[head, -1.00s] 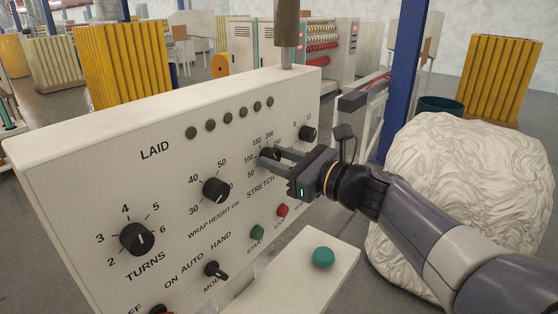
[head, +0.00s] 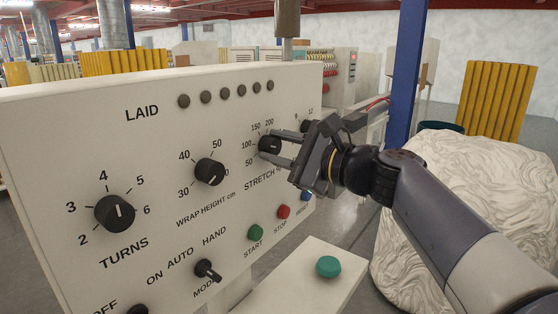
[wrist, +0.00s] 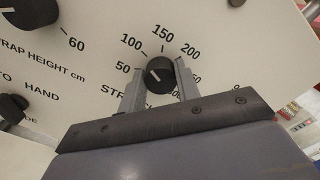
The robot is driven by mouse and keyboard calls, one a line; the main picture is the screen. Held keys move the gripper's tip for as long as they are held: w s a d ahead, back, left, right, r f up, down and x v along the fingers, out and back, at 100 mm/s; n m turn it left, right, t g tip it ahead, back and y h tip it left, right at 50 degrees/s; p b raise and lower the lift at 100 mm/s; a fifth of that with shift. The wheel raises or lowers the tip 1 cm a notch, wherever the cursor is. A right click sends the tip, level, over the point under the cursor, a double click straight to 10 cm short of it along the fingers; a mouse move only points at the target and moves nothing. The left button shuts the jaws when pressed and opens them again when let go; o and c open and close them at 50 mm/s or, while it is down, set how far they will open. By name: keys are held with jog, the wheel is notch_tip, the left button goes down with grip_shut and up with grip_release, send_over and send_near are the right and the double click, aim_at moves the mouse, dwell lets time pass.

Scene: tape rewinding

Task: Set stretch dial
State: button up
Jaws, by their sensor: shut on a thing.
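The stretch dial (head: 270,143) is a black knob on the white control panel (head: 75,150), with its scale around it. My gripper (head: 269,145) is at the dial, one finger above and one below it in the head view. In the wrist view the fingers stand on the left and right of the dial (wrist: 160,75) and are shut on it. The dial's white pointer mark is tilted to the upper left, towards the 50 and 100 side. The lower part of the scale is partly hidden by my gripper.
The wrap height dial (head: 209,172), turns dial (head: 114,212) and mode switch (head: 207,269) are to the left. Start (head: 256,233) and stop (head: 283,212) buttons sit below. A green button (head: 328,266) is on a ledge. A white wrapped bale (head: 430,200) stands right.

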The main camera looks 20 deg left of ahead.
jog(key=shift+n+b, duration=0.4)
jog(key=shift+n, duration=0.2)
jog(key=o, duration=1)
jog(key=v, duration=1)
jog(key=shift+s+d+b, duration=0.15)
jog(key=shift+d+b, duration=0.25)
jog(key=p+x, duration=0.1)
jog(key=x, duration=1)
jog(key=shift+s+d, duration=0.1)
jog(key=shift+d, duration=0.05)
